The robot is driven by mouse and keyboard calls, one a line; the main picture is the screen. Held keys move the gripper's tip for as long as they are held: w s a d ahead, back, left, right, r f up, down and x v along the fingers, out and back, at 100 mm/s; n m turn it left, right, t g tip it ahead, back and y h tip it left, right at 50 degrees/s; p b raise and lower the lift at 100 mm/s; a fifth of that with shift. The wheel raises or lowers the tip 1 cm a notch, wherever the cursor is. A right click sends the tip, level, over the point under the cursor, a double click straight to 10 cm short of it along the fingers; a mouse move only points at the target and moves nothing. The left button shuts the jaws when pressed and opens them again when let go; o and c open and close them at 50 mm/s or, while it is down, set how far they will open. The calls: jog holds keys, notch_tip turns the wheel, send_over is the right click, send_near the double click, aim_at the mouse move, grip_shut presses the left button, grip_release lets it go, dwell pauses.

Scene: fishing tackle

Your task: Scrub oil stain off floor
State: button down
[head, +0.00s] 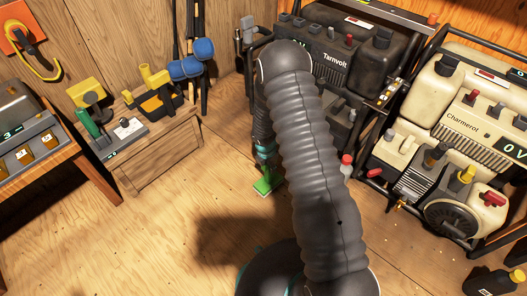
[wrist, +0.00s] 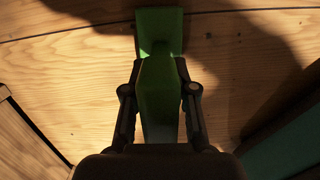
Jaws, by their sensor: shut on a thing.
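My gripper (wrist: 160,88) is shut on a green scrubbing tool (wrist: 160,115), with one dark finger on each side of its handle. The tool's wider flat end (wrist: 159,22) points to the top of the wrist view, over or on the wooden floor (wrist: 70,75). I cannot tell whether it touches the boards. In the head view the green tool (head: 265,186) shows low at the floor, left of my arm. I cannot make out an oil stain; the dark areas on the floor look like shadows, and my arm hides part of the floor.
A black generator (head: 335,50) marked Tarnvolt stands behind my arm. A cream generator (head: 462,115) marked Charmerol is at right. A wooden crate (head: 160,160) with tools and a workbench (head: 75,155) stand left. A dark bottle (head: 495,282) is at bottom right. Floor at lower left is clear.

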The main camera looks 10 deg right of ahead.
jog(key=shift+w+a, duration=0.3)
jog(key=shift+a, duration=0.05)
notch_tip(320, 180, up, 3)
jog(key=shift+d+r+p, duration=0.1)
jog(key=shift+p, duration=0.85)
notch_tip(320, 180, up, 5)
jog(key=p, duration=0.5)
jog(key=shift+r, duration=0.2)
